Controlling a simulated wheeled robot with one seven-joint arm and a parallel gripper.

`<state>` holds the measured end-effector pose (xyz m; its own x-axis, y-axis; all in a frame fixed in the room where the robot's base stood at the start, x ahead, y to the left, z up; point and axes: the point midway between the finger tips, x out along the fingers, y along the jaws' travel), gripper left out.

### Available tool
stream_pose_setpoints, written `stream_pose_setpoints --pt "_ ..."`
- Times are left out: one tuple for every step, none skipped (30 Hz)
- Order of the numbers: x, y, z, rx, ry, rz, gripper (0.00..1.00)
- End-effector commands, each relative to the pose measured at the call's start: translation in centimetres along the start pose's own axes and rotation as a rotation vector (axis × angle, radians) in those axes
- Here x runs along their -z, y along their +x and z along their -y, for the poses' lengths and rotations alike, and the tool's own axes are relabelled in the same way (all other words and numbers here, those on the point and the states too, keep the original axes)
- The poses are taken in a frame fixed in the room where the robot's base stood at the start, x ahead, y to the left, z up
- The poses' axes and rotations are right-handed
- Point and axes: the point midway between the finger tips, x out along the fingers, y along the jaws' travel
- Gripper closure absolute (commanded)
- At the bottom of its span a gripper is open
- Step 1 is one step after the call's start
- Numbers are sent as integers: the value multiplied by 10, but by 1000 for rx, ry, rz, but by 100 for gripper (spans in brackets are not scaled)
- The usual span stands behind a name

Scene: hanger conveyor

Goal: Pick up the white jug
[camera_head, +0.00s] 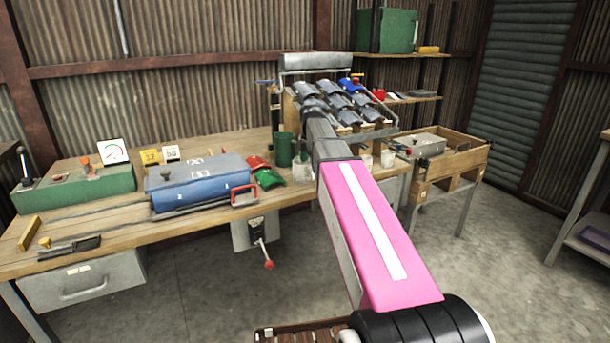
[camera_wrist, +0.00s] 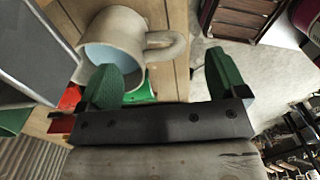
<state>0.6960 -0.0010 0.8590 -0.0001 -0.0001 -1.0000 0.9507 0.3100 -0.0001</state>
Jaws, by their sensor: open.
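The white jug (camera_wrist: 112,28), off-white with a pale blue inside, shows at the top of the wrist view, its mouth towards the camera and its handle (camera_wrist: 165,45) to the right. My gripper (camera_wrist: 163,80) is open and empty, with green finger pads. The handle lies between the lines of the two fingers, ahead of the tips. The left finger overlaps the jug's rim in the picture; I cannot tell whether it touches. In the head view a pale vessel, likely the jug (camera_head: 302,173), stands on the bench beside my arm, which hides most of my gripper.
The wooden bench (camera_head: 110,228) also holds a blue box (camera_head: 198,182), a green mug (camera_head: 284,150) and a red and green object (camera_head: 264,173) close to the jug. A rack of grey parts (camera_head: 335,100) stands behind. A wooden crate (camera_head: 452,160) is at the right.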

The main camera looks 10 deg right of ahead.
Motion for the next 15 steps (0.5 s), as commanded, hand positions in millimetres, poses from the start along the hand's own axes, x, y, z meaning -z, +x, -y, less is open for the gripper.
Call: stream_pose_setpoints --pt "0 4 0 1 0 0 9" --pt "0 6 0 1 0 0 9" --pt "0 7 0 1 0 0 9" --pt "0 8 0 1 0 0 9" --pt "1 10 0 1 1 0 9" --pt "1 12 0 1 1 0 9" --pt "1 15 1 1 1 0 9" --pt "2 18 1 1 1 0 9" --pt "2 23 1 1 1 0 9" --pt "2 27 1 1 1 0 9" --pt "3 31 1 2 1 0 9" --pt "4 37 2 2 1 -1 9" --pt "4 41 1 2 1 -1 9" --pt "4 44 1 2 1 0 9" --pt "4 49 1 1 1 0 9"
